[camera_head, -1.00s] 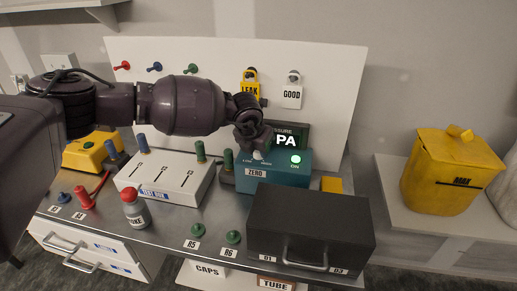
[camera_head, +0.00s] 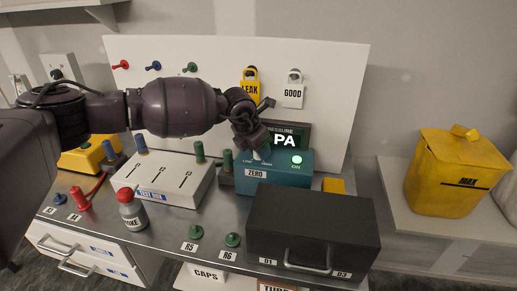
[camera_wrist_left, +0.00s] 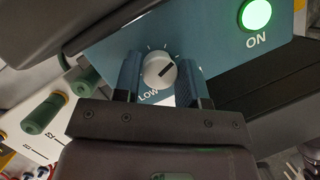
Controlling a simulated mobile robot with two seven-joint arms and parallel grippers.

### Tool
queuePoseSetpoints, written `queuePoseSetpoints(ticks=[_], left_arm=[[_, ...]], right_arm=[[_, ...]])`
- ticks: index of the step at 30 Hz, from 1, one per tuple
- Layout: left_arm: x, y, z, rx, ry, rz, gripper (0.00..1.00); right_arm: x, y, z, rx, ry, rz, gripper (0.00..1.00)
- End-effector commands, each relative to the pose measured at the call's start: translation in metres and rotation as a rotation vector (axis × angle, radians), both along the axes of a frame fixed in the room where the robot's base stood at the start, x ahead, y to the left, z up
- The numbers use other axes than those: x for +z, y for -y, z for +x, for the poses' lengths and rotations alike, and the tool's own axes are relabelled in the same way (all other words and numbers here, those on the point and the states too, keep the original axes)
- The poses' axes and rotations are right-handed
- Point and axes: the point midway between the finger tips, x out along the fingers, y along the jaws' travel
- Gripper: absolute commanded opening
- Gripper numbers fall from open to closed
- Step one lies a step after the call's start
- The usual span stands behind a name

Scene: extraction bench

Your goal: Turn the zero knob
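The zero knob (camera_wrist_left: 158,70) is a small pale grey dial with a dark pointer line, on the front of the blue meter box (camera_head: 293,180) labelled ZERO. In the left wrist view the pointer slants to the upper right, and LOW is printed beside the knob. My left gripper (camera_head: 262,150) is at the knob, with one blue finger on each side of it in the left wrist view (camera_wrist_left: 159,78). The gap is about as wide as the knob; I cannot tell whether the fingers press on it. My right gripper is not in view.
A lit green ON button (camera_wrist_left: 257,15) is right of the knob, and the PA display (camera_head: 285,139) stands behind. A dark case (camera_head: 312,222) sits in front. The white test box (camera_head: 160,180) and a red-capped bottle (camera_head: 132,210) are to the left.

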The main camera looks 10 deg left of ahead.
Motion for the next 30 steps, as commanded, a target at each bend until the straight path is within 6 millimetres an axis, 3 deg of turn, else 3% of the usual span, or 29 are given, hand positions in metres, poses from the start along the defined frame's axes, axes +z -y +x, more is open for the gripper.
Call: queuePoseSetpoints(ticks=[1, 4, 16, 30], left_arm=[[0.0, 0.0, 0.0, 0.0, 0.001, 0.0, 0.46], [0.0, 0.0, 0.0, 0.001, 0.0, 0.0, 0.61], [0.008, -0.002, -0.002, 0.001, 0.001, 0.0, 0.61], [0.079, -0.02, -0.026, 0.001, 0.001, 0.0, 0.61]], right_arm=[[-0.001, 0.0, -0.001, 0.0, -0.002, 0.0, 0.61], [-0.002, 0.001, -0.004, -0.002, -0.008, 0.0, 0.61], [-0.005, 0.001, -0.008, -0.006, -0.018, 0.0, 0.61], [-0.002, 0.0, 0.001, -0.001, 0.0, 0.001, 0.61]])
